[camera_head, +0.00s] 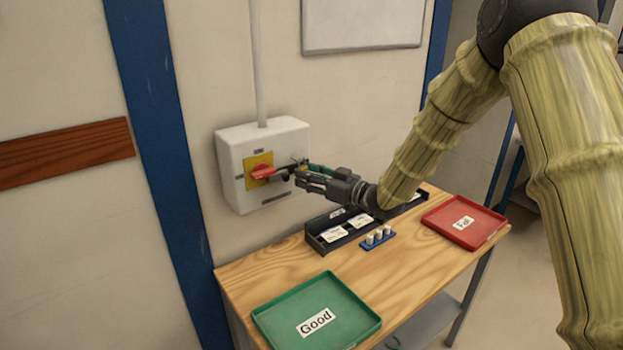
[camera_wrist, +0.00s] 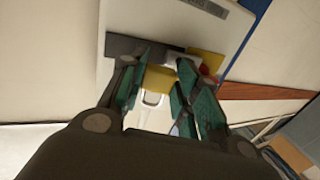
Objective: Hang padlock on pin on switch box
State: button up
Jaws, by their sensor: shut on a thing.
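The white switch box (camera_head: 236,180) is on the wall above the bench. Its front has a yellow plate (camera_head: 251,160) with a red handle (camera_head: 262,173); both show at the right in the wrist view. My gripper (camera_head: 297,170) is at the right part of the box's front, beside the handle. In the wrist view, its teal finger pads (camera_wrist: 158,82) are shut on a yellow padlock (camera_wrist: 159,79), whose pale shackle (camera_wrist: 152,99) shows below the body. The padlock is hard to make out in the head view. I cannot tell whether the shackle is around the pin; the pin is not clear.
Below is a wooden bench (camera_head: 400,275) with a green "Good" tray (camera_head: 340,297), a red "Fail" tray (camera_head: 462,236), dark bins (camera_head: 330,246) and a blue holder with several white pieces (camera_head: 377,239). A conduit (camera_head: 258,70) runs up from the box.

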jog(key=shift+w+a, duration=0.45)
jog(key=shift+w, duration=0.3)
jog(key=shift+w+a+f, duration=0.15)
jog(key=shift+w+a, duration=0.25)
jog(key=shift+w, duration=0.2)
jog(key=shift+f, duration=0.15)
jog(key=shift+w+b, duration=0.1)
jog(key=shift+b, duration=0.2)
jog(key=o, duration=1.1)
jog(key=shift+s+d, duration=0.85)
jog(key=shift+s, duration=0.4)
jog(key=shift+s+d, duration=0.8)
jog(key=shift+s, duration=0.45)
jog(key=shift+s+d, duration=0.85)
jog(key=shift+s, duration=0.4)
